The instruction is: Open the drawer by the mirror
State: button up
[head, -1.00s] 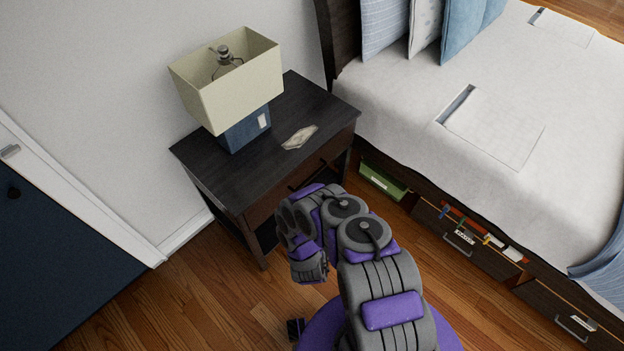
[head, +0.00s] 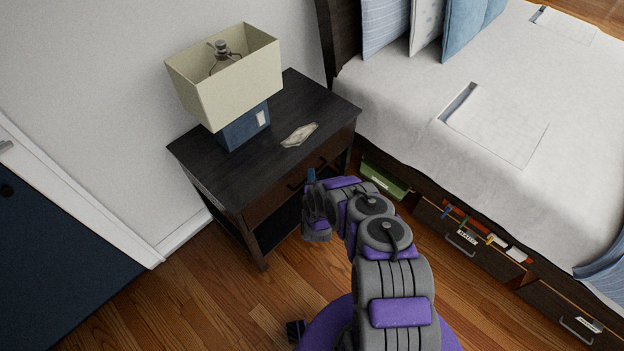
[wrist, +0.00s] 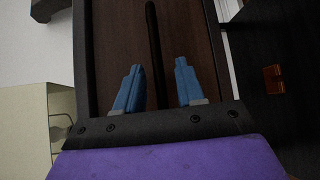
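The dark wooden nightstand (head: 222,172) stands against the wall with one drawer (head: 268,203) under its top. The drawer front looks flush with the frame. A pale flat piece with a shaped outline (head: 299,135), perhaps the mirror, lies on the top. The dark bar handle (head: 297,185) is partly hidden by my arm. My gripper (head: 312,176) is at the drawer's front, near the handle. In the wrist view the blue fingers of my gripper (wrist: 158,86) are apart, with the handle (wrist: 154,45) showing between them before the drawer front (wrist: 115,45). I cannot tell whether they touch it.
A lamp (head: 225,75) with a cream shade stands on the nightstand. A dark blue door (head: 60,250) is at left. Wooden floor (head: 200,290) is clear in front.

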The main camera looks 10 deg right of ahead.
jog(key=shift+w, duration=0.1)
jog(key=shift+c, duration=0.2)
grip_shut()
jog(key=shift+f, duration=0.1)
dwell(0.4)
